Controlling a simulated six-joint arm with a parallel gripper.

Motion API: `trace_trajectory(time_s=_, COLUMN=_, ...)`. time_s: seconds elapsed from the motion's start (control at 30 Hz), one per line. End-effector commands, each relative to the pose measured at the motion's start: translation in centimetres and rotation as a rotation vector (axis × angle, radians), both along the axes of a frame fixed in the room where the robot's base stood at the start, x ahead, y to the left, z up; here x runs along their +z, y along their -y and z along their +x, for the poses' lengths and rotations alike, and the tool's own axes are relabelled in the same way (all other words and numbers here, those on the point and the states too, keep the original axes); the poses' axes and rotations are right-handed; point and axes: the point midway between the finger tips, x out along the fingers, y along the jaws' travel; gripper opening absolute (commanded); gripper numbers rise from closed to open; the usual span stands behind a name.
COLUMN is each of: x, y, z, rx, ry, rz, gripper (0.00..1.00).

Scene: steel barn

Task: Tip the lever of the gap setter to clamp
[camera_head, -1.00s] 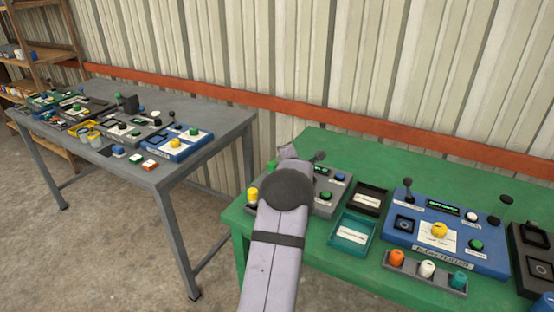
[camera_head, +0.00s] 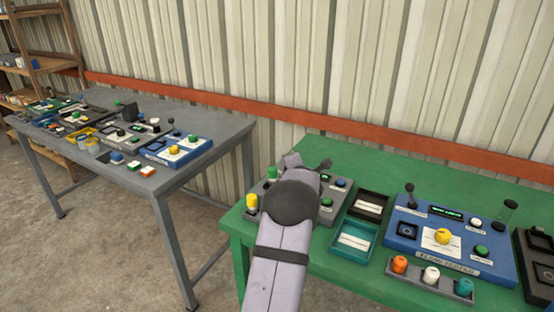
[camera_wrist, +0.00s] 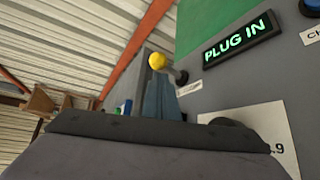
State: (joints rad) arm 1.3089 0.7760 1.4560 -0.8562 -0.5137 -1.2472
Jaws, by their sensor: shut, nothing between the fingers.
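The grey gap setter (camera_head: 331,208) sits at the left of the green table, largely hidden behind my arm. My gripper is shut and empty. Its dark body fills the bottom of the wrist view. The fingertips are hard to make out, and I cannot tell whether they touch the lever.
A yellow cap (camera_head: 252,204) and green knob (camera_head: 272,173) stand left of my arm. Black (camera_head: 369,207) and teal (camera_head: 355,240) trays lie to the right. Beyond them is a blue tester (camera_head: 404,230) with its own lever. A grey table (camera_head: 226,124) with other devices stands left.

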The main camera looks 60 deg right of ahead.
Motion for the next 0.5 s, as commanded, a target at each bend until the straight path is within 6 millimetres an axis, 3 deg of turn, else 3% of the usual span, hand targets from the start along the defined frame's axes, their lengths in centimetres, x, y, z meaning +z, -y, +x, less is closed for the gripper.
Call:
trace_trajectory(time_s=0.27, x=0.0, y=-0.4, z=-0.6, rx=-0.003, ry=0.000, rz=-0.001, gripper=0.00)
trace_trajectory(time_s=0.5, x=-0.1, y=-2.5, z=-2.3, rx=-0.002, ry=0.000, rz=-0.003, gripper=0.00)
